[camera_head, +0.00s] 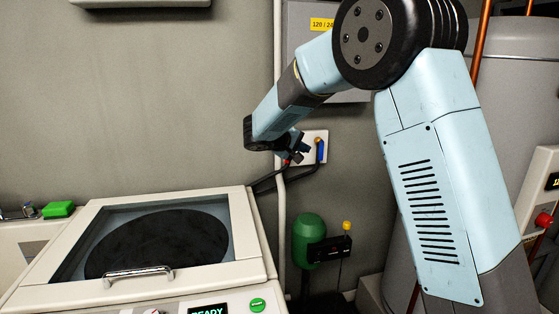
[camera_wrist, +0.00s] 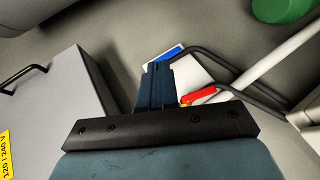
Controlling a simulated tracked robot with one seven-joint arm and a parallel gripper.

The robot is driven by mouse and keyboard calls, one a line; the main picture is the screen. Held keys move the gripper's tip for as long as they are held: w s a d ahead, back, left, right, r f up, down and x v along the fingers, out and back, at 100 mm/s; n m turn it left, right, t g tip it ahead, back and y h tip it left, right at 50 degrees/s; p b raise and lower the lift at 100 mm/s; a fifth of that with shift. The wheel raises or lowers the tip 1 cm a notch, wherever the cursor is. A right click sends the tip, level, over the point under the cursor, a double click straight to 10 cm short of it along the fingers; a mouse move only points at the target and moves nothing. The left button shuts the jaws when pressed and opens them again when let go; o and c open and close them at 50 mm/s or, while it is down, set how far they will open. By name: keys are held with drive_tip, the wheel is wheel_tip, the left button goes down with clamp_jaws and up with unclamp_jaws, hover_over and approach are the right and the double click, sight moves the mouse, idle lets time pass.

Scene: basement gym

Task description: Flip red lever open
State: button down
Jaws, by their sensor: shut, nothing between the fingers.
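The red lever (camera_wrist: 200,96) lies against a white wall plate (camera_wrist: 194,70), just right of my gripper's fingers in the wrist view. Its lower part is hidden behind my gripper's dark crossbar. In the head view only a small red bit of the lever (camera_head: 287,161) shows below my gripper. A blue lever (camera_head: 320,152) stands upright on the right of the same plate. My gripper (camera_wrist: 158,68) is shut and empty, its fingertips in front of the plate between the blue and red levers. I cannot tell whether a finger touches the red lever.
Black hoses (camera_wrist: 235,78) run from the plate past a white pipe (camera_head: 280,210). A grey electrical box (camera_wrist: 75,110) is left of my gripper in the wrist view. A green tank (camera_head: 309,238) and a white machine with a glass lid (camera_head: 245,235) stand below.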

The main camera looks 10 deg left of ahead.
drive_tip(key=w+a+f+n+t+y, duration=0.15)
drive_tip(key=a+f, duration=0.25)
drive_tip(key=a, duration=0.5)
drive_tip(key=w+a+f+n+t, duration=0.2)
drive_tip(key=w+a+f+t, duration=0.1)
drive_tip(key=a, duration=0.5)
drive_tip(key=shift+s+d+f+x, duration=0.2)
drive_tip(key=shift+d+x, duration=0.2)
drive_tip(key=shift+x, duration=1.7)
drive_tip(key=shift+s+d+f+x, duration=0.1)
drive_tip(key=shift+s+d+x, duration=0.25)
drive_tip(key=shift+x, duration=1.75)
drive_tip(key=shift+s+d+f+x, duration=0.15)
drive_tip(key=shift+d+x, duration=0.35)
drive_tip(key=shift+x, duration=1.6)
drive_tip(key=shift+w+d+f+n+t+h, duration=0.2)
drive_tip(key=shift+d+f+n+t+h, duration=0.4)
drive_tip(key=shift+n+t, duration=0.25)
